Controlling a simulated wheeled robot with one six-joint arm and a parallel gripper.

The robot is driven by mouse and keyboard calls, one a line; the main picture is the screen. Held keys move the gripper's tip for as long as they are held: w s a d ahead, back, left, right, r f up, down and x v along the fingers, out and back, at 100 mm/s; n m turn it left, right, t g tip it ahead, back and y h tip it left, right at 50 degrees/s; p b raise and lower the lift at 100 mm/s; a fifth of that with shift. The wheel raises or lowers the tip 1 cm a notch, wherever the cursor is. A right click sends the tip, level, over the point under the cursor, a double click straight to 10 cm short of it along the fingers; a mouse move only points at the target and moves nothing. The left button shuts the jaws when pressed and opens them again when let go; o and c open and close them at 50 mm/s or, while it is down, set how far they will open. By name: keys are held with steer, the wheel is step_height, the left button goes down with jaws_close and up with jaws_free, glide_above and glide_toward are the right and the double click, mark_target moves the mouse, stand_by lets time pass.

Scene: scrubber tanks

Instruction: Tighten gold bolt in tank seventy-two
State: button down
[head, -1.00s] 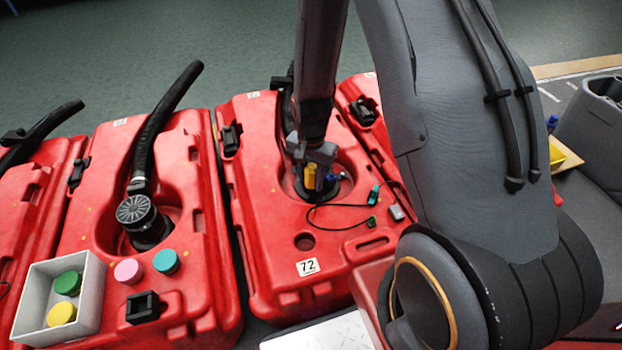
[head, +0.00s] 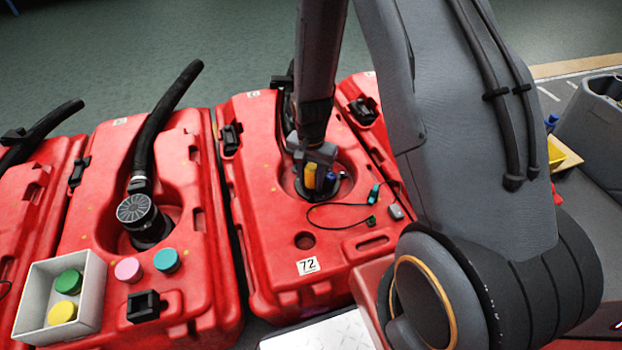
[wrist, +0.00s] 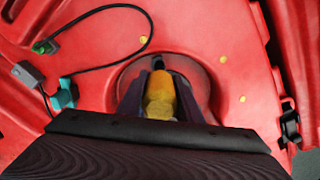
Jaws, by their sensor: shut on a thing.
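Tank 72 (head: 275,235) is a red tank with a white "72" label (head: 308,265) on its front. A gold bolt (head: 310,176) stands in the round recess on top of the tank, and a blue piece (head: 330,180) shows just right of it. My gripper (head: 316,172) reaches down into the recess and is shut on the gold bolt. In the wrist view the gold bolt (wrist: 160,98) sits between the two dark fingers. Its lower end and its seat are hidden.
A black cable with a teal connector (head: 374,193) lies right of the recess. The neighbouring red tank carries a black hose (head: 160,125), pink (head: 128,270) and teal (head: 167,260) caps, and a white box (head: 92,300) with green and yellow caps.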

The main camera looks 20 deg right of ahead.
mark_target(311, 167)
steer(key=shift+r+p, duration=2.2)
steer(key=shift+r, duration=0.3)
